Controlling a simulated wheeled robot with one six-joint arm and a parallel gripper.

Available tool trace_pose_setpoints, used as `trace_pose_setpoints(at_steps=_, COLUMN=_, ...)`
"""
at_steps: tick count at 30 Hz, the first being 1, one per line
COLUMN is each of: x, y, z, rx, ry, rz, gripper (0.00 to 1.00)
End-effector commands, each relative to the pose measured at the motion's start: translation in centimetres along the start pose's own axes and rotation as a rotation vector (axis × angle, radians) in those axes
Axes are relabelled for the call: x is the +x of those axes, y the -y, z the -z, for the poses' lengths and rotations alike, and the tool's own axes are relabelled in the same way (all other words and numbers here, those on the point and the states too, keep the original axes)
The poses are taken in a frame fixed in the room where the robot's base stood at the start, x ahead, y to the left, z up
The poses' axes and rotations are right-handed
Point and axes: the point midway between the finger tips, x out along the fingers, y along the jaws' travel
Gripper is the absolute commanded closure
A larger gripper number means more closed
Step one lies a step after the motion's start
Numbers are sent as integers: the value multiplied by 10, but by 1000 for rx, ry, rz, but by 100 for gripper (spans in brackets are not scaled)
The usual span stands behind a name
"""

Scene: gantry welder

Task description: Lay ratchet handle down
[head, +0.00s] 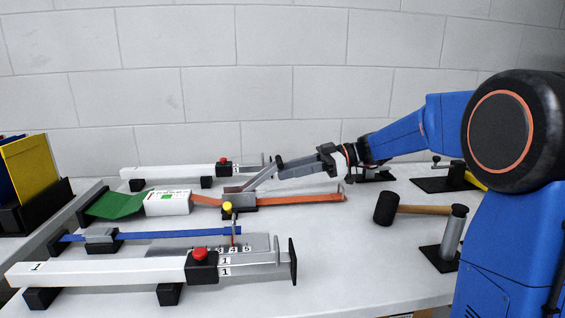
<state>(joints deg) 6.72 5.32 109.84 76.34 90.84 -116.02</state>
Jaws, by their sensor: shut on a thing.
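The ratchet handle (262,178) is a grey lever that rises at a slant to the right from the ratchet base (240,206) on the orange strap. My gripper (284,166) reaches in from the right and is shut on the handle's raised upper end. The fingers partly hide that end. The orange strap (305,199) runs through the ratchet and lies to the right along the table. On the left it passes to a white box (167,203) with a green cloth (117,204) beside it.
In front are a blue strap (150,235), a yellow-topped post (228,208) and a long white bar (110,273) with a red button (200,254). Another white bar (172,171) lies behind. The table's front right is clear.

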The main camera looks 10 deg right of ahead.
Motion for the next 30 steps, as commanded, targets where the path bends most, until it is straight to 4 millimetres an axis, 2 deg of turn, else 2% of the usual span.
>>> trace_pose_setpoints(at_steps=2, x=-1, y=0, z=-10, rx=7, ry=4, rz=3, gripper=100)
trace_pose_setpoints(at_steps=3, x=-1, y=1, z=-10, rx=5, ry=4, rz=3, gripper=95)
trace_pose_setpoints(at_steps=13, x=-1, y=0, z=-7, rx=2, ry=2, rz=1, gripper=16)
trace_pose_setpoints(at_steps=23, x=-2, y=0, z=-7, rx=1, ry=1, rz=0, gripper=14)
trace_pose_setpoints(at_steps=26, x=-8, y=0, z=-7, rx=1, ry=2, rz=-1, gripper=14)
trace_pose_setpoints(at_steps=30, x=-26, y=-1, z=-7, rx=1, ry=1, rz=-2, gripper=14)
